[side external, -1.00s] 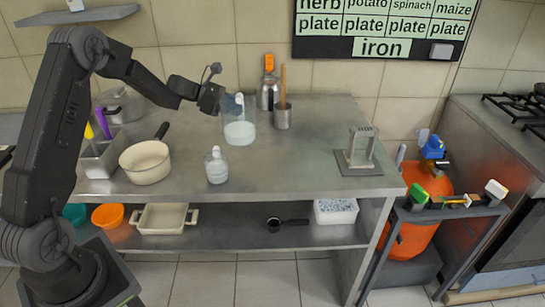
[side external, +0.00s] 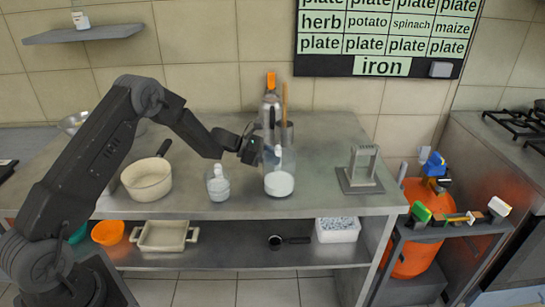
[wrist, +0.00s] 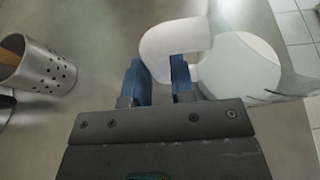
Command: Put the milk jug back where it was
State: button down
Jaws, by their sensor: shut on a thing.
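The milk jug (side external: 279,183) is a clear vessel with white milk in its lower part, upright over the front middle of the steel table (side external: 320,193). I cannot tell whether its base touches the tabletop. My gripper (side external: 262,153) comes from the left at the jug's upper part. In the wrist view, my gripper's blue fingers (wrist: 166,80) are shut on the jug's white looped handle, and the jug body (wrist: 240,65) shows to the right. A smaller clear bottle (side external: 217,186) with white contents stands just left of the jug.
A cream pan (side external: 147,183) stands at left. A perforated utensil holder (wrist: 38,68) and a metal bottle (side external: 271,110) are behind the jug. A metal stand (side external: 362,172) is at right. The tabletop between jug and stand is clear.

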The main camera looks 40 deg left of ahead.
jog(key=shift+f, duration=0.1)
jog(key=c, duration=1)
grip_release()
jog(key=shift+o, duration=0.2)
